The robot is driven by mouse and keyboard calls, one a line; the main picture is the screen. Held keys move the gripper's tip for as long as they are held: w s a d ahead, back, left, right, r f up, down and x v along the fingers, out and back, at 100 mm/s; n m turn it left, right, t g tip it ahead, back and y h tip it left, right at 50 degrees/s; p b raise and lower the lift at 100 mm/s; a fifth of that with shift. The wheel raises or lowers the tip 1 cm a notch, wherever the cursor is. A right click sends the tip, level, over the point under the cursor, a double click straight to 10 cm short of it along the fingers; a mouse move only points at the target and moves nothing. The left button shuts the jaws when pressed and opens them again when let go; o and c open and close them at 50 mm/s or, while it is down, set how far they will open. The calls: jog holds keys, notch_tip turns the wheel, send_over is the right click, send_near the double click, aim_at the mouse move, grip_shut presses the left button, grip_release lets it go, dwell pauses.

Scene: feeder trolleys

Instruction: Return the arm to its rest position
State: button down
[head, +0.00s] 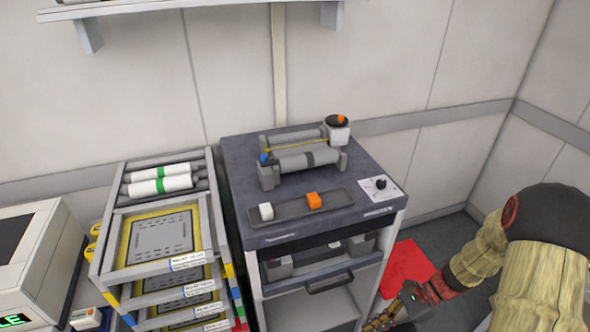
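My arm (475,262) shows at the lower right, with tan and black links. It reaches down and left from the big joint at the right edge. My gripper (381,321) is at the bottom edge, in front of the right side of the feeder trolley (393,232). It is small and partly cut off by the frame, so I cannot see whether its fingers are open or shut, or whether it holds anything.
The trolley top holds a roller unit (308,160), a bar with white and orange blocks (300,207) and a knob plate (380,188). A tray rack (105,262) stands left. A red floor patch (405,265) lies right. A wall shelf (130,8) is above.

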jog(key=s+a+r+n+t+h, duration=0.1)
jog(key=r+n, duration=0.4)
jog(key=r, duration=0.5)
jog(key=s+r+n+t+h, duration=0.4)
jog(key=s+r+n+h, duration=0.1)
jog(key=r, duration=0.5)
jog(key=s+a+r+n+t+h, duration=0.1)
jog(key=s+r+n+t+h, duration=0.2)
jog(key=r+n, duration=0.4)
notch_tip(320, 180, up, 4)
jog(key=shift+a+f+h, duration=0.25)
jog(key=shift+a+h, duration=0.1)
jog(key=shift+h, duration=0.05)
